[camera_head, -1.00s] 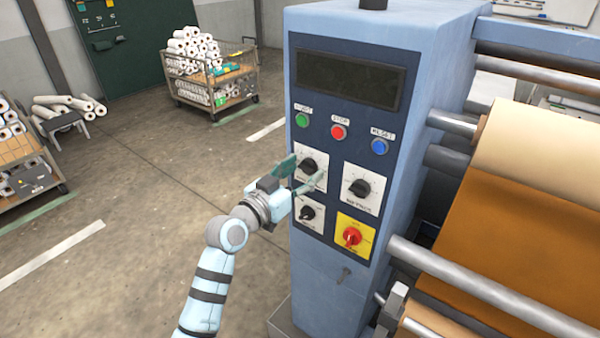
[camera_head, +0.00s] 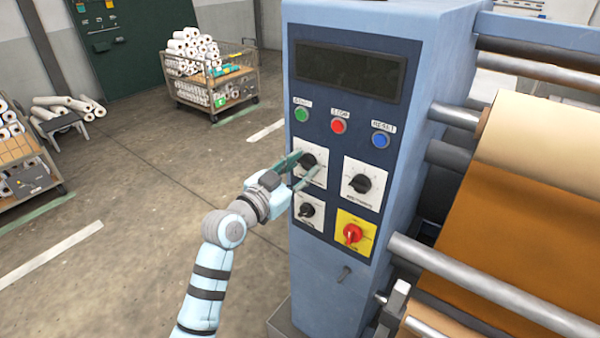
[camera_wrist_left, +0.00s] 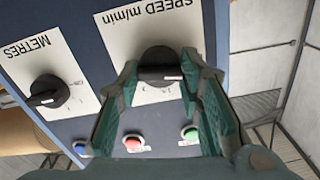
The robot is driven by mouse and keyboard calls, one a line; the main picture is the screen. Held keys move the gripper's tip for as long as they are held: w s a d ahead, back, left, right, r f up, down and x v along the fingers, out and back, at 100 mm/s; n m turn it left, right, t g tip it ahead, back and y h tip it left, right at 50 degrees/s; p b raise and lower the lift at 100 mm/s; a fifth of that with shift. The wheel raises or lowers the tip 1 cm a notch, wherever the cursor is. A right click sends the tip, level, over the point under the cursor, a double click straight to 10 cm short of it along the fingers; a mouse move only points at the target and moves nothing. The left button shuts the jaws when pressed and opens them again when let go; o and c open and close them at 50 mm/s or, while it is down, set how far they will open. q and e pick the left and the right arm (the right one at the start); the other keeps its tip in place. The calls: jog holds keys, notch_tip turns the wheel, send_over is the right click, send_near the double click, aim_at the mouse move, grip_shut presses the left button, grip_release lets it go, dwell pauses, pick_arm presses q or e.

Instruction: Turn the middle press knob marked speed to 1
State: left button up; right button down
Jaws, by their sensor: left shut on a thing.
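The speed knob (camera_head: 308,161) is a round black knob on a white plate, at the upper left of the knobs on the blue press panel. In the left wrist view its plate reads "SPEED m/min" upside down, and the knob (camera_wrist_left: 158,62) has a dark grip bar with a small white mark at its right end. My left gripper (camera_head: 305,167) reaches it from the lower left. Its green fingers are shut on the knob, one on each side, and hide part of its plate and scale. My right gripper is not in view.
A second black knob (camera_head: 362,183), marked METRES in the wrist view, is to the right. Below are a smaller black knob (camera_head: 306,210) and a red switch (camera_head: 352,233) on yellow. Green, red and blue buttons sit above.

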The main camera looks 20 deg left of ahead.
pick_arm(q)
jog(key=m+b, duration=0.2)
jog(key=m, duration=0.1)
jog(key=shift+f, duration=0.15)
jog(key=shift+m+b, duration=0.85)
jog(key=shift+m, duration=0.85)
jog(key=o, duration=1.2)
jog(key=shift+s+a, duration=0.15)
jog(key=shift+s, duration=0.1)
jog(key=v, duration=1.1)
jog(key=shift+s, duration=0.25)
